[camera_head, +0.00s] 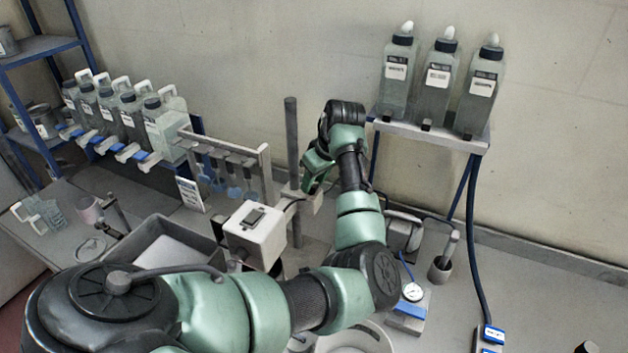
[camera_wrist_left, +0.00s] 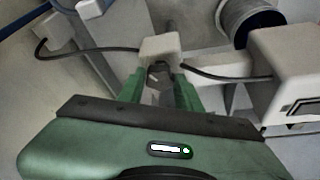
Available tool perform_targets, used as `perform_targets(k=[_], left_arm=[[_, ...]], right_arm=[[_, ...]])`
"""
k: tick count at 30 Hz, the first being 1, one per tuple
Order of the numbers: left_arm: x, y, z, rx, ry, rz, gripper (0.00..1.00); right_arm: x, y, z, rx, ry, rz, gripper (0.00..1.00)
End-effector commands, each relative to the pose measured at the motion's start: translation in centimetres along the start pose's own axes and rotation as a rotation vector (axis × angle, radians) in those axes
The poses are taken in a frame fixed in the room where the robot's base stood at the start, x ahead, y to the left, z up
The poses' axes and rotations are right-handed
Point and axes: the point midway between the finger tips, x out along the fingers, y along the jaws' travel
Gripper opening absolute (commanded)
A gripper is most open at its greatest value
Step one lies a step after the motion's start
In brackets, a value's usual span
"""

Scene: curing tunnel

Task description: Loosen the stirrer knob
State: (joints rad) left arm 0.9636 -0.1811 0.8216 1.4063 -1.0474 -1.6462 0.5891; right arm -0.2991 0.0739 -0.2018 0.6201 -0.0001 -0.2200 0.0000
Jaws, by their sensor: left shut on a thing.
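The stirrer stands on the bench in the middle of the head view, with a grey upright post (camera_head: 292,150), a pale clamp block (camera_head: 301,203) and a light motor box (camera_head: 255,234). My left gripper (camera_head: 312,184) reaches the clamp from behind and right, beside the post. In the left wrist view the green fingers (camera_wrist_left: 160,88) are closed in on the stirrer knob at the pale clamp block (camera_wrist_left: 160,47). The knob itself is mostly hidden between the fingers. The motor box (camera_wrist_left: 290,75) also shows at the right there. My right gripper is out of view.
A grey tray (camera_head: 202,228) stands left of the motor box, before a rack of hanging blue tools (camera_head: 230,165). Several bottles (camera_head: 437,85) stand on a shelf at back right.

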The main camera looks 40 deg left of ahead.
Motion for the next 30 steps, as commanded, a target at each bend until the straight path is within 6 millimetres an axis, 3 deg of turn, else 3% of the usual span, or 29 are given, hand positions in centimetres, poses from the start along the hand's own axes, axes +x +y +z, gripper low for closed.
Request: perform_targets(k=[11,30], left_arm=[[-0.1,0.2,-0.2,-0.181,0.004,-0.074,0.00],[0.2,0.7,-0.5,-0.720,0.004,-0.296,0.00]], right_arm=[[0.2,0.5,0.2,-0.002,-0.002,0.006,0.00],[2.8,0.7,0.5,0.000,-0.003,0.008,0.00]])
